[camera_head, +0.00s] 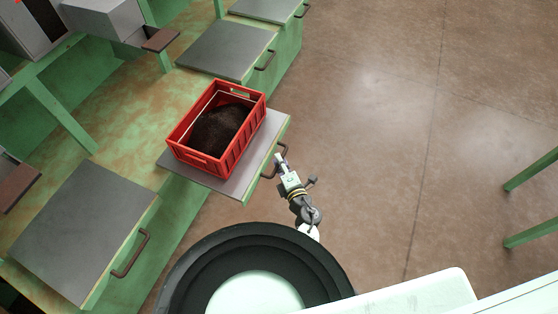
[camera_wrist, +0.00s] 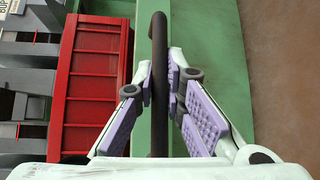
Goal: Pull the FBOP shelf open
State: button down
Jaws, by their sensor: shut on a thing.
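A grey shelf (camera_head: 232,184) with a green front edge carries a red crate (camera_head: 196,161) of dark material. The shelf sticks out past the bench front, further than its neighbours. My gripper (camera_head: 281,160) is at this handle. In the wrist view the handle (camera_wrist: 158,40) runs upright between the purple pads of my gripper (camera_wrist: 163,85), which is shut on it. The crate's red wall (camera_wrist: 92,85) shows to the left of the handle.
Neighbouring grey shelves with handles lie at upper centre (camera_head: 225,50) and lower left (camera_head: 80,230), nearly level with the bench. A green bench (camera_head: 130,120) runs behind. Open brown floor (camera_head: 370,130) lies to the right, with green legs (camera_head: 530,236) at the far right.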

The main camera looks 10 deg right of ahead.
jog(key=c, duration=1.7)
grip_release()
jog(key=shift+o, duration=0.2)
jog(key=shift+s, duration=0.1)
